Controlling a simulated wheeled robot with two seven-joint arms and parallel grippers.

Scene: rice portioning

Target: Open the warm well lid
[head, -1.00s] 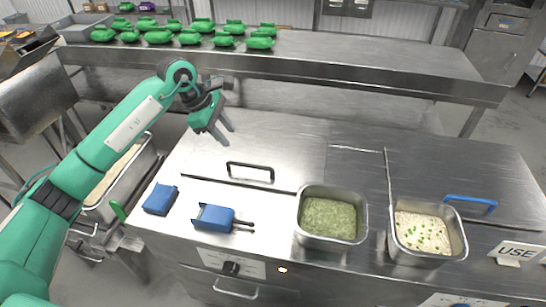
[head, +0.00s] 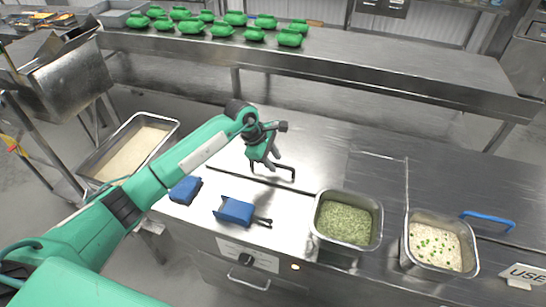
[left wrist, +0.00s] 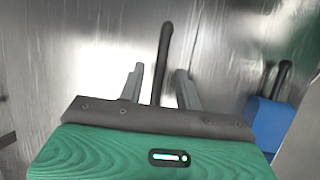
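The warm well lid (head: 318,150) is a flat steel panel in the counter top, lying shut. Its black bar handle (head: 289,168) stands near the front edge of the lid. In the head view my left gripper (head: 267,160) is over the handle and partly hides it. In the left wrist view, my left gripper (left wrist: 160,82) has its two fingers apart, with the black handle (left wrist: 165,42) running between them. A gap shows on each side of the handle. My right gripper is in neither view.
Two blue tools, a block (head: 186,190) and a scoop (head: 236,210), lie in front of the lid. A pan of green food (head: 376,235) and a pan of pale food (head: 470,262) stand to the right. A blue handle (head: 489,217) is farther right.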

